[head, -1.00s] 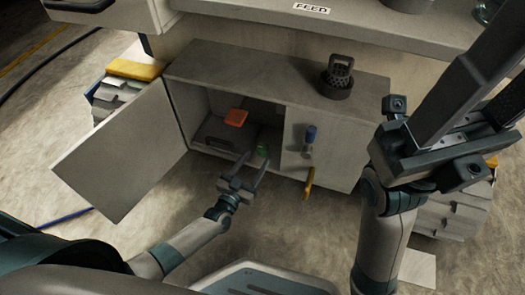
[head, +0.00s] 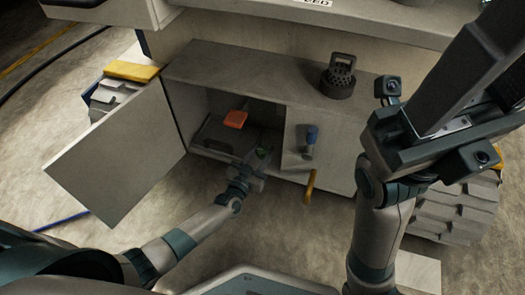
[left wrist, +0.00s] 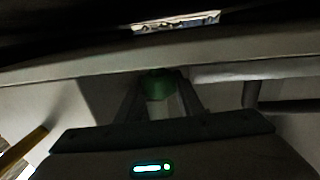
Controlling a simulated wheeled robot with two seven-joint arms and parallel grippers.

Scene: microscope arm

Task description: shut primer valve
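The open cabinet (head: 240,60) shows in the head view, with its door swung out to the left. Inside, low down, is a small green part (head: 264,151), mostly hidden by my left gripper (head: 255,160). In the left wrist view the same green part (left wrist: 157,84) sits at the far end between my two fingers, which look spread on either side of it; whether they touch it is unclear. Which part is the primer valve I cannot tell. My right gripper (head: 480,70) is raised at upper right, empty, its fingers apart.
An orange piece (head: 235,119) is inside the cabinet above my left gripper. The open door (head: 115,155) stands left of my left arm. A dark perforated canister (head: 339,76) stands on the cabinet top.

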